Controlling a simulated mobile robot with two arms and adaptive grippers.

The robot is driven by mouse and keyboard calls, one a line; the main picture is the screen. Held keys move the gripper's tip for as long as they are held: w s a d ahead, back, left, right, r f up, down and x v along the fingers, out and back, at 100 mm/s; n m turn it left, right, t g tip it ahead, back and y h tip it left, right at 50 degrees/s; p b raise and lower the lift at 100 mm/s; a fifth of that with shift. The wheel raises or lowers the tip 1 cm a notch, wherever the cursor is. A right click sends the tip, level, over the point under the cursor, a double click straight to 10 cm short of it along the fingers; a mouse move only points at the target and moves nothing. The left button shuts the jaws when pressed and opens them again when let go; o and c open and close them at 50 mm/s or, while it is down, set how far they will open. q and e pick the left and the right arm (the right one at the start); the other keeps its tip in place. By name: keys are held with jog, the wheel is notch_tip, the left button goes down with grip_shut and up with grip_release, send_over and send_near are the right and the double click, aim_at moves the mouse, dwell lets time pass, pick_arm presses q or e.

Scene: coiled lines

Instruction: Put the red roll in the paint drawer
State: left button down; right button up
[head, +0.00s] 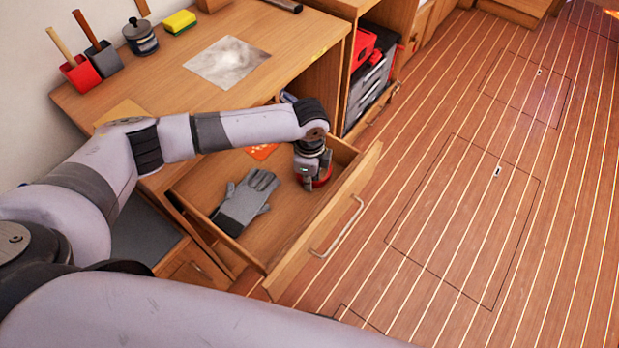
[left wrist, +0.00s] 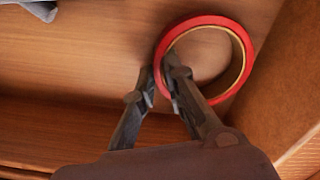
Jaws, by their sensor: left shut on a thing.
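The red roll (head: 319,184) is a ring of red tape inside the open paint drawer (head: 272,235), near its right end. My left gripper (head: 316,171) reaches down into the drawer and is shut on the roll. In the left wrist view my left gripper (left wrist: 162,82) pinches one side of the ring of the red roll (left wrist: 246,60), one finger inside it and one outside. The roll is close to the drawer's wooden floor; I cannot tell whether it touches. My gripper hides part of it in the head view. My right gripper is not in view.
Grey gloves (head: 246,200) lie in the drawer left of the roll, and an orange item (head: 262,151) lies at its back. The floor (head: 480,200) at right is clear.

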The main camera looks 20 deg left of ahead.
pick_arm(q)
jog(key=c, duration=2.1)
grip_release()
jog(key=shift+f, duration=0.15)
jog(key=o, duration=0.5)
jog(key=shift+c, duration=0.2)
notch_tip(320, 180, up, 12)
jog(key=shift+r, duration=0.2)
